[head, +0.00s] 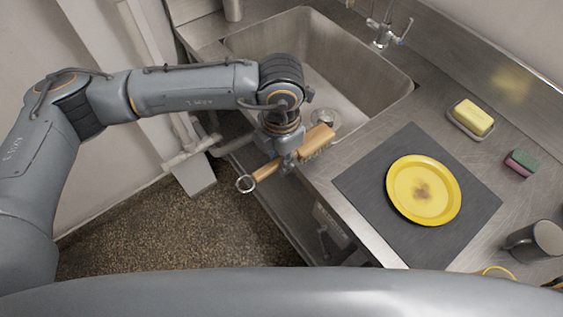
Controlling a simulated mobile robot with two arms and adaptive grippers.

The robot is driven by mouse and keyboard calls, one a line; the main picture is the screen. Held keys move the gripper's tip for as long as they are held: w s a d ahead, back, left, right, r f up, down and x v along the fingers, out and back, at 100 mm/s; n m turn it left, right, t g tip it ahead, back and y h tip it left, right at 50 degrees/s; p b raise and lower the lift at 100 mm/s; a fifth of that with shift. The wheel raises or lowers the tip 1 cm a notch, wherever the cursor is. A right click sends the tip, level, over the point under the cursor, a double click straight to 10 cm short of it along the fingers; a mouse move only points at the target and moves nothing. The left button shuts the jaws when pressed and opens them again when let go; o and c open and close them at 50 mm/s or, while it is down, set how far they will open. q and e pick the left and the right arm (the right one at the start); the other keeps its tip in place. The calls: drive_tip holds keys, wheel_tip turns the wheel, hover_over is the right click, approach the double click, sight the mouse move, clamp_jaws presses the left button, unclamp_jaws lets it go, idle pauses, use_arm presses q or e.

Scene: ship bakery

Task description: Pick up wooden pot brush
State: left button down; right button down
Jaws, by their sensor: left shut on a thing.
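The wooden pot brush (316,141) has a light wooden head with bristles below it, a wooden handle and a metal ring at the handle's end. My left gripper (286,168) is shut on the brush near its middle, and the jaws partly cover it. The brush is held above the front edge of the sink counter, with its handle reaching out over the floor to the left. My right gripper is not in the head view.
A steel sink (361,82) with a tap (383,36) lies behind the brush. A yellow plate (424,190) rests on a dark mat (361,185). Butter-coloured soap (472,117) in a dish, a sponge (521,162) and a grey mug (536,241) stand at the right.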

use_arm(q)
drive_tip(key=s+r+b, duration=0.4)
drive_tip(key=s+r, duration=0.4)
drive_tip(key=s, duration=0.4)
drive_tip(key=shift+s+d+r, duration=0.15)
drive_tip(key=shift+s, duration=0.25)
